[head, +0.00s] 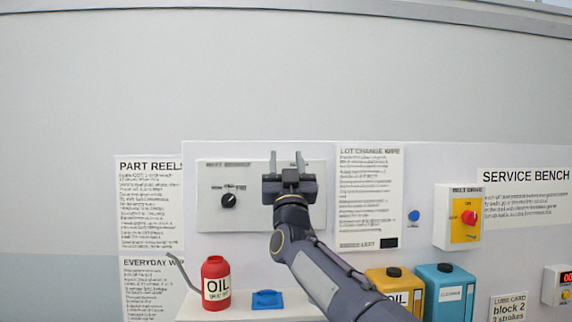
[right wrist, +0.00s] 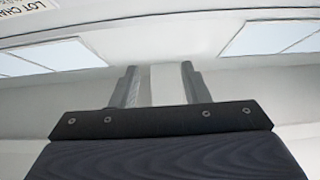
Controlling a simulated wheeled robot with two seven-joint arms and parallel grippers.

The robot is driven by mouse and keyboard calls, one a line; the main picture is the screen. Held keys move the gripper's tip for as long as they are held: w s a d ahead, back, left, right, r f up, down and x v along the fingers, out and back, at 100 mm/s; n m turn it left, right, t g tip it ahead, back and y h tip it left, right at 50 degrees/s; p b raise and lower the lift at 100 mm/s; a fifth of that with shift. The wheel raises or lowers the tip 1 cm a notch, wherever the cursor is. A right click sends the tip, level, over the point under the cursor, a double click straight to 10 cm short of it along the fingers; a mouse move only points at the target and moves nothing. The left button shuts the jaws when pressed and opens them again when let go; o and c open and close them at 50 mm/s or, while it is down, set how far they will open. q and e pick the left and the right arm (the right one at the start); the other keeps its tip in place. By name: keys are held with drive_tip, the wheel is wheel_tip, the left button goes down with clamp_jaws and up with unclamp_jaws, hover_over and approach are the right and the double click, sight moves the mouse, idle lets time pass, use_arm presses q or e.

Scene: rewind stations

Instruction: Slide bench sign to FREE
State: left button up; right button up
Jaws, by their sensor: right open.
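A pale panel (head: 245,205) is fixed to the white backboard, with a black knob (head: 229,201) and small lettering around it. Its heading is too small to read surely, and I cannot make out a slider marked FREE. My right gripper (head: 287,162) is raised in front of the panel's right part, fingers pointing up and apart. It hides much of that part, so a sign behind it cannot be told. In the right wrist view the two fingers (right wrist: 160,85) are apart with nothing between them. My left gripper is not in view.
A red oil can (head: 216,284) and a blue item (head: 267,299) sit on the ledge below. A yellow container (head: 395,288) and a blue container (head: 445,290) stand right of my forearm. A belt-drive box (head: 466,217) with a red knob is farther right.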

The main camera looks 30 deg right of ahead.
drive_tip(key=shift+s+a+r, duration=0.45)
drive_tip(key=shift+s+a, duration=0.15)
drive_tip(key=shift+s, duration=0.2)
drive_tip(key=shift+s+a+r, duration=0.45)
drive_tip(key=shift+s+a, duration=0.1)
drive_tip(key=shift+s, duration=0.2)
